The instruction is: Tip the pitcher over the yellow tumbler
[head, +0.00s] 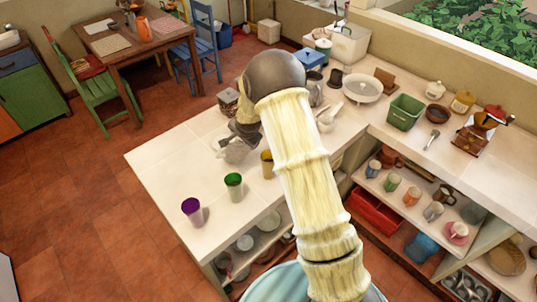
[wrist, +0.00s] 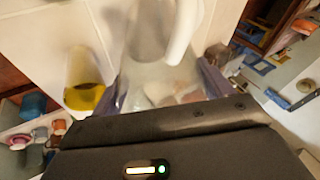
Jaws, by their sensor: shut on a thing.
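The pitcher (head: 234,152) is pale and see-through, with a whitish handle; it fills the upper middle of the wrist view (wrist: 150,45). My gripper (head: 243,134) is shut on it, with a finger on each side in the wrist view (wrist: 164,90). The yellow tumbler (head: 267,165) stands on the white counter to the right of the pitcher in the head view, partly hidden by my arm. In the wrist view the tumbler (wrist: 85,82) is left of the pitcher, apart from it. I cannot tell the pitcher's exact tilt.
A green tumbler (head: 233,187) and a purple tumbler (head: 192,211) stand nearer on the counter (head: 160,170). A lidded box (head: 228,102) stands behind the gripper. A white colander (head: 362,88) and a green bin (head: 405,112) are further right. The counter's left part is clear.

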